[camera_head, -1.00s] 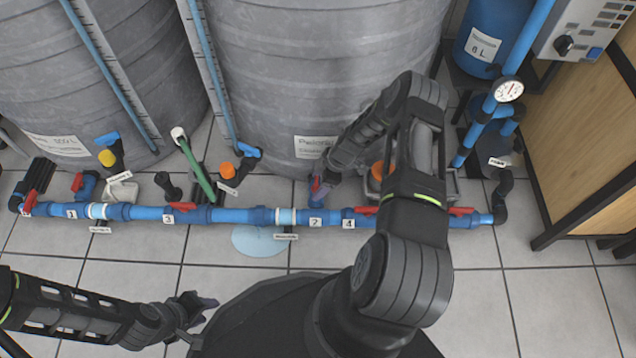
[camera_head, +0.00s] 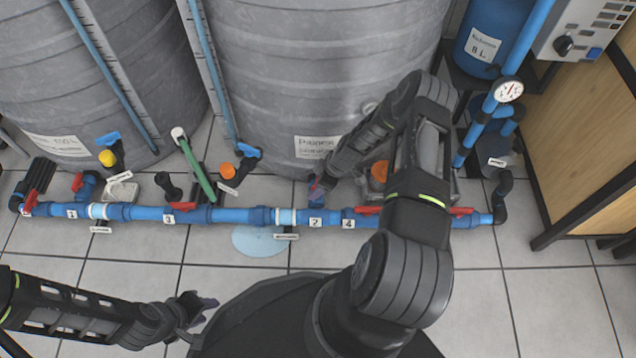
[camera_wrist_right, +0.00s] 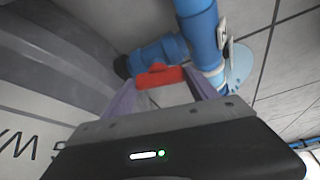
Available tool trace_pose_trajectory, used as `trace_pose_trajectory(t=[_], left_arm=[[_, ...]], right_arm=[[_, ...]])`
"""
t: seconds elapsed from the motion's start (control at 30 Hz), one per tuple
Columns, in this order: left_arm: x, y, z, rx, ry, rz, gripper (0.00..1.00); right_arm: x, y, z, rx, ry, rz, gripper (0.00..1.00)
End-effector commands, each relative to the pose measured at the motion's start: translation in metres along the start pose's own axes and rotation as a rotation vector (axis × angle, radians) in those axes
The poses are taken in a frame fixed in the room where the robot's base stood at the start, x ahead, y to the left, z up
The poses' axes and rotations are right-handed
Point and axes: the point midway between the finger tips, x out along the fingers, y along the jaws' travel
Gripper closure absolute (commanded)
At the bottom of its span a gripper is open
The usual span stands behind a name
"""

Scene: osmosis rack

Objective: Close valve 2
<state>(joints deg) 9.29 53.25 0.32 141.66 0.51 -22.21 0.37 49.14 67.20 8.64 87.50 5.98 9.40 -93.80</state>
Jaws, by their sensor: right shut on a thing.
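Valve 2 is a blue branch valve above the label 2 (camera_head: 315,222) on the horizontal blue pipe, in front of the grey tank. Its red handle (camera_wrist_right: 160,76) shows between my right gripper's fingers in the right wrist view. My right gripper (camera_head: 319,186) reaches down to this valve in the head view and partly hides it. It is shut on the red handle, with a pale finger on each side. My left gripper (camera_head: 204,305) hangs at the lower left, away from the pipe, and its finger gap is unclear.
Other red-handled valves sit along the pipe (camera_head: 237,215), including one beside label 4 (camera_head: 348,223). A puddle (camera_head: 258,241) lies under the pipe. A wooden cabinet (camera_head: 585,130) stands at right. The tiled floor in front is mostly clear.

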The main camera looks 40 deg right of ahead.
Motion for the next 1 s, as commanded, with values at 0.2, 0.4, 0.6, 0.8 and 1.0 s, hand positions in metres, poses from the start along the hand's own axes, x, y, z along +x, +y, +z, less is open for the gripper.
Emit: trace_pose_trajectory(t=[0.2,0.4,0.6,0.8,1.0], left_arm=[[-0.003,0.001,0.000,0.000,-0.001,0.000,0.64],[-0.006,0.002,0.001,0.000,-0.003,0.000,0.64],[-0.010,0.003,0.001,0.001,-0.005,0.000,0.64],[-0.013,0.004,0.001,0.001,-0.007,0.000,0.64],[-0.016,0.005,0.002,0.001,-0.008,0.000,0.64]], right_arm=[[-0.001,-0.003,-0.001,0.180,0.000,0.071,0.73],[0.000,-0.004,-0.001,0.354,-0.001,0.144,0.73],[0.000,-0.005,-0.003,0.527,-0.001,0.219,0.73],[0.000,-0.005,-0.003,0.702,-0.001,0.292,0.73],[0.001,-0.006,-0.004,0.876,-0.001,0.366,0.73]])
